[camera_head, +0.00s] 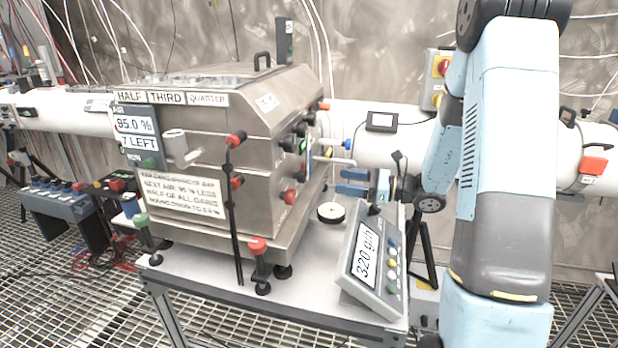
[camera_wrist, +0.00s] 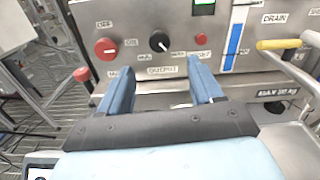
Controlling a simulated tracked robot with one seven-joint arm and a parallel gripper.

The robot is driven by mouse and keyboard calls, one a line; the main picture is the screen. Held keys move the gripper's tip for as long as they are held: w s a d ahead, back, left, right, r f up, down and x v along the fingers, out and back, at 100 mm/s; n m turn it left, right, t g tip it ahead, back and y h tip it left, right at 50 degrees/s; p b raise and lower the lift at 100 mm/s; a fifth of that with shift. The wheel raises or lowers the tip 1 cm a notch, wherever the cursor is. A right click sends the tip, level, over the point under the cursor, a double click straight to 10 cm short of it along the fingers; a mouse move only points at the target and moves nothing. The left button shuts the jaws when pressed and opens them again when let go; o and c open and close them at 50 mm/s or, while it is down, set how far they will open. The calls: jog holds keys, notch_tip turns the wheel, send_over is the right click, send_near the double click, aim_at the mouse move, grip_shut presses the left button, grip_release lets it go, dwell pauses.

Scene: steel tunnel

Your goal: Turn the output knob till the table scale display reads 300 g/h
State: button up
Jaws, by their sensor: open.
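The output knob (camera_wrist: 158,41) is black and round with a pale pointer line, on the steel panel above the OUTPUT label, between MIN and MAX marks. The table scale (camera_head: 372,262) stands tilted at the table's front right; its display (camera_head: 366,254) reads 320 g/h. My gripper (camera_head: 340,181) is open and empty, beside the machine's right side. In the wrist view its two blue fingers (camera_wrist: 160,66) point at the panel, one below left and one below right of the knob. They appear apart from it. I cannot single out the knob in the head view.
A red OFF/ON knob (camera_wrist: 106,47) is left of the output knob, a red reset button (camera_wrist: 197,41) right. A yellow-handled drain lever (camera_wrist: 279,44) and another red knob (camera_wrist: 82,74) stick out. The steel machine (camera_head: 215,150) fills the table's left part.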

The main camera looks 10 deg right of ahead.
aim_at(306, 176)
jog(key=x, duration=1.1)
jog(key=shift+s, duration=0.1)
jog(key=shift+d, duration=0.1)
jog(key=c, duration=1.1)
jog(key=shift+o, duration=0.2)
jog(key=shift+r, duration=0.1)
